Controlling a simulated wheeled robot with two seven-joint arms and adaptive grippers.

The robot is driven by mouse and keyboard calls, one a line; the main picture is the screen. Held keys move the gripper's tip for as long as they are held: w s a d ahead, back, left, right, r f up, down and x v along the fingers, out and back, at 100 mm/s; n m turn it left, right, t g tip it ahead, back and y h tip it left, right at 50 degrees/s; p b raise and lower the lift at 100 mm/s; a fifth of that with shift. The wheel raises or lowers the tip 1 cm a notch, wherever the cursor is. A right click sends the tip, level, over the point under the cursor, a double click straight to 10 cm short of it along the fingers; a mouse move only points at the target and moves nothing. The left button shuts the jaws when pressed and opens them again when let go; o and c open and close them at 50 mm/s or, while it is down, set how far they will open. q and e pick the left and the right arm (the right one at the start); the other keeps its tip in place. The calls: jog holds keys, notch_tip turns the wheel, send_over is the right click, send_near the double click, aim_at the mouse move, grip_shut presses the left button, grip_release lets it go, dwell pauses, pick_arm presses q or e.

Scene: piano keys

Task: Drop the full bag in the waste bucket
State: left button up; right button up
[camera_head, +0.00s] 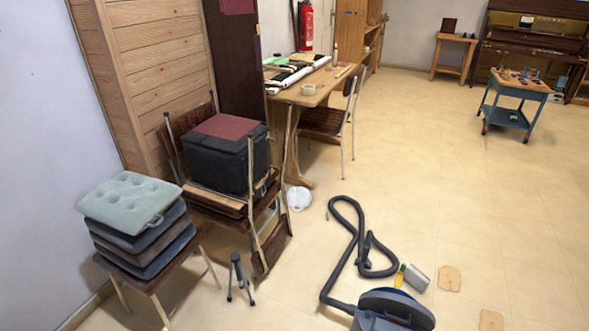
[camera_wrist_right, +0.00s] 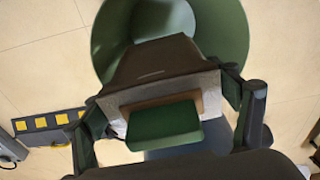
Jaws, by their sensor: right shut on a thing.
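In the right wrist view, my right gripper (camera_wrist_right: 168,112) is shut on the bag (camera_wrist_right: 165,58). The bag is dark grey-brown, with a lighter grey edge and a green piece between the fingers. Beyond it is a large round green bucket (camera_wrist_right: 228,28), seen from above, its inside partly hidden by the bag. The bag overlaps the bucket in the picture; I cannot tell how high it is above the rim. Neither gripper, bag nor green bucket shows in the head view.
In the head view, a vacuum cleaner (camera_head: 395,312) with a dark hose (camera_head: 350,255) lies on the floor. Stacked cushions (camera_head: 130,200) and chairs stand left. A dark case with yellow squares (camera_wrist_right: 48,127) lies left in the wrist view.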

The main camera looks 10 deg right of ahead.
jog(key=o, duration=1.3)
jog(key=r, duration=0.4)
jog(key=s+r, duration=0.1)
jog(key=r, duration=0.7)
jog(key=shift+s+a, duration=0.2)
jog(key=shift+a, duration=0.1)
